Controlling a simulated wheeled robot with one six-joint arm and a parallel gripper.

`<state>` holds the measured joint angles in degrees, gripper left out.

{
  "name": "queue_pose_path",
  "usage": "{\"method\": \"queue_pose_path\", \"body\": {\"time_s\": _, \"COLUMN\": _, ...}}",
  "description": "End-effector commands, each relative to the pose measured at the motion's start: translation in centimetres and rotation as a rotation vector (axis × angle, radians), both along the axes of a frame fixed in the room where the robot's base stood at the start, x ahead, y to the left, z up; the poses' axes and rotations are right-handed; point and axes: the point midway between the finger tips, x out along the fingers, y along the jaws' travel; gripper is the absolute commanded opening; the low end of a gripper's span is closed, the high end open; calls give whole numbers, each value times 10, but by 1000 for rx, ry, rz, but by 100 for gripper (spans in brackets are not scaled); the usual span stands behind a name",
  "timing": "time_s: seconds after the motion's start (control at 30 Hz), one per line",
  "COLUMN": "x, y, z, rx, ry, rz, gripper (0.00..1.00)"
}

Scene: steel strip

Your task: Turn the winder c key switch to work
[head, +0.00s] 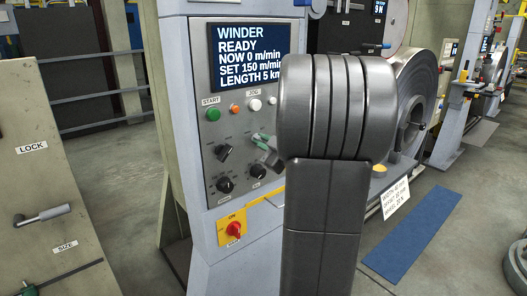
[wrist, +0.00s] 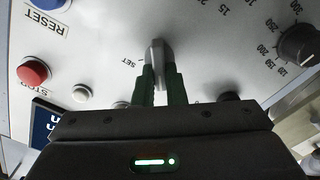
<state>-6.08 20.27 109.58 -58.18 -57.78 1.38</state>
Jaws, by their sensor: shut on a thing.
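The winder panel (head: 240,190) stands in the middle of the head view, with its screen (head: 249,57) reading WINDER READY. In the wrist view, my gripper (wrist: 159,80) has its dark green fingers closed on the grey key (wrist: 157,52) of a key switch. A SET label (wrist: 130,62) sits beside the key; no WORK label is legible. In the head view, the gripper (head: 262,141) touches the panel right of the black knobs, and my arm hides the switch there.
A green START button (head: 213,115), an orange button (head: 234,109) and black knobs (head: 224,153) are close by on the panel. A red rotary switch (head: 234,230) is below. In the wrist view, a red button (wrist: 33,71) and a scaled black knob (wrist: 297,43) flank the key.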

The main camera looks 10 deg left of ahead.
Motion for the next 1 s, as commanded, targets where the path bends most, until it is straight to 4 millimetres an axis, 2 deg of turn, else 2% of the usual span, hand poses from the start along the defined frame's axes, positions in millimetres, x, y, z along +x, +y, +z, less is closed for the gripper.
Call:
{"method": "queue_pose_path", "body": {"time_s": 0.3, "x": -1, "y": 0, "z": -2, "rx": -64, "ry": -79, "rz": -1, "gripper": 0}}
{"method": "queue_pose_path", "body": {"time_s": 0.77, "x": -1, "y": 0, "z": -1, "rx": -72, "ry": -89, "rz": -1, "gripper": 0}}
{"method": "queue_pose_path", "body": {"time_s": 0.8, "x": -1, "y": 0, "z": -1, "rx": -72, "ry": -89, "rz": -1, "gripper": 15}}
{"method": "queue_pose_path", "body": {"time_s": 0.9, "x": -1, "y": 0, "z": -1, "rx": -72, "ry": -89, "rz": -1, "gripper": 33}}
{"method": "queue_pose_path", "body": {"time_s": 1.0, "x": -1, "y": 1, "z": -1, "rx": -71, "ry": -89, "rz": 0, "gripper": 33}}
